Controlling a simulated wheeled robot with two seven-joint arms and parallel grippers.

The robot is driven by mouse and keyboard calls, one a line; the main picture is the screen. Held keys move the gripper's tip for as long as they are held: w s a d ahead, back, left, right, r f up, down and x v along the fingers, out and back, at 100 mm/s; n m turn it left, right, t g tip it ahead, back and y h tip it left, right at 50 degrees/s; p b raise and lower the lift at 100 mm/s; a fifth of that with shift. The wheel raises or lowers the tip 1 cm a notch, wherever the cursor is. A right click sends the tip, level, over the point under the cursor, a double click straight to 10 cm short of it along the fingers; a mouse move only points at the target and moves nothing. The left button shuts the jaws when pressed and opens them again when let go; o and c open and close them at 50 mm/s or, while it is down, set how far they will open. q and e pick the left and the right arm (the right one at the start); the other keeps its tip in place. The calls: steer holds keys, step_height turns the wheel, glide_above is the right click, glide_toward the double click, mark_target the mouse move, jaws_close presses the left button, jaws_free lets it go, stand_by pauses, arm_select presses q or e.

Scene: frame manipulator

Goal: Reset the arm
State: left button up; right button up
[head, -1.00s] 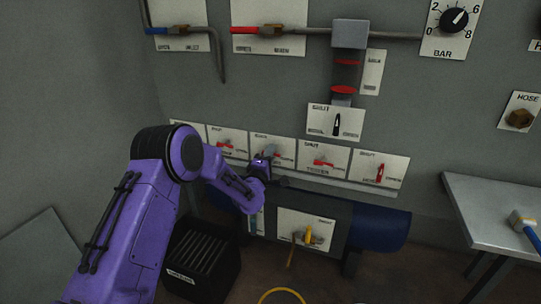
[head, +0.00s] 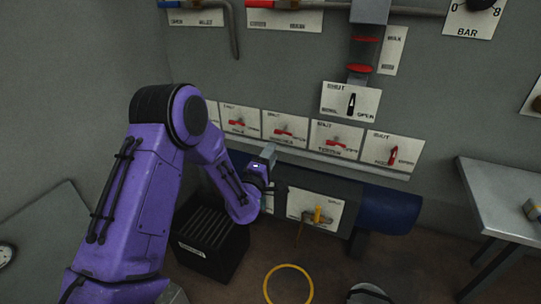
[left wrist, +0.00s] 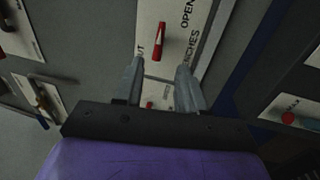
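My left arm (head: 135,195) is purple and comes in from the left in the head view. Its gripper (head: 268,155) is in front of the wall, just below the row of plates with red switches (head: 284,132). In the left wrist view the two grey fingers (left wrist: 160,70) are spread apart with nothing between them. Beyond the fingertips is a white plate with a red lever (left wrist: 160,40), apart from the fingers. My right gripper is not in view.
A blue cylinder (head: 388,211) lies below the switches, with a yellow-handled valve plate (head: 312,208) beside it. A black slatted box (head: 210,240) stands on the floor under my arm. A grey table (head: 508,198) is at the right. A yellow ring (head: 268,286) is low in the view.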

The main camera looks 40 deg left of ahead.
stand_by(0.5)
arm_select(q)
steer(key=s+d+f+m+g, duration=0.3)
steer(key=s+f+m+g, duration=0.1)
steer(key=s+f, duration=0.45)
steer(key=s+d+f+m+g+h, duration=0.15)
steer(key=s+f+m+g, duration=0.25)
steer(key=s+f, duration=0.45)
steer(key=s+d+f+m+g+y, duration=0.1)
steer(key=s+d+f+m+g, duration=0.3)
steer(key=s+f, duration=0.45)
steer(key=s+d+f+m+g, duration=0.15)
steer(key=s+f+g, duration=0.3)
steer(key=s, duration=0.65)
step_height(320, 180, up, 14)
steer(key=s+p, duration=0.1)
steer(key=p, duration=1.4)
steer(key=shift+s+h+p, duration=0.2)
steer(key=shift+h+p, duration=0.15)
